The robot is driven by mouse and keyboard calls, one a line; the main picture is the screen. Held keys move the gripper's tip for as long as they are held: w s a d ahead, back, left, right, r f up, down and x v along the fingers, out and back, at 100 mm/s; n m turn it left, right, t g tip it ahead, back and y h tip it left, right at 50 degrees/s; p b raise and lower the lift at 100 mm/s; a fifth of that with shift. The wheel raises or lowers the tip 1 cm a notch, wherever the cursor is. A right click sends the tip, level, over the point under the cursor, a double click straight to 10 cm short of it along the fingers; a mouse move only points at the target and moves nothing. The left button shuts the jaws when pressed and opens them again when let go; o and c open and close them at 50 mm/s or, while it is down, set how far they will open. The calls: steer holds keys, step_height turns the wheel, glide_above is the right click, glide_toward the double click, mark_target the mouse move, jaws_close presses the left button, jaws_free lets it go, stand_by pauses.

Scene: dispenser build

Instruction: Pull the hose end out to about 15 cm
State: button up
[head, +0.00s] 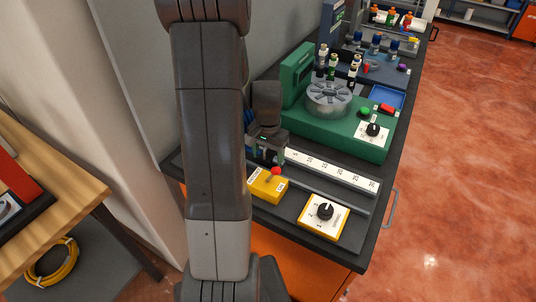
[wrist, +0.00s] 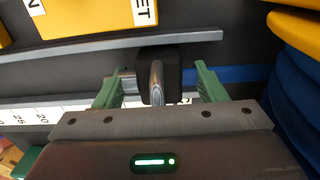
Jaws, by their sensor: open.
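In the wrist view a blue hose (wrist: 233,74) runs in from the right to a black block (wrist: 174,70) with a rounded metal piece at its front, which looks like the hose end. My gripper (wrist: 160,84) has its two green fingers apart, one on each side of this block. Gaps show, so the fingers do not seem to touch it. In the head view my gripper (head: 275,155) is low at the left end of the white scale (head: 332,172), and my arm hides the hose there. The scale also shows in the wrist view (wrist: 25,117), partly covered by my gripper.
A grey rail (head: 325,190) runs along the scale. In front stand a yellow box with a red knob (head: 275,171) and a yellow-edged dial plate (head: 325,214). Behind is a green machine (head: 362,139) with a round carousel (head: 329,97). The bench's right front is clear.

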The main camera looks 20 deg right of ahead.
steer(key=c, duration=1.2)
steer(key=shift+s+d+b, duration=0.2)
steer(key=shift+s+d, duration=1.85)
steer(key=shift+s, duration=0.2)
steer(key=shift+s+d+b, duration=0.15)
steer(key=shift+s+d, duration=1.85)
steer(key=shift+s, duration=0.2)
steer(key=shift+c, duration=0.2)
steer(key=shift+s+d, duration=1.05)
steer(key=shift+s, duration=0.05)
steer(key=o, duration=1.2)
steer(key=shift+s, duration=0.1)
step_height(320, 180, up, 14)
steer(key=shift+f, duration=0.1)
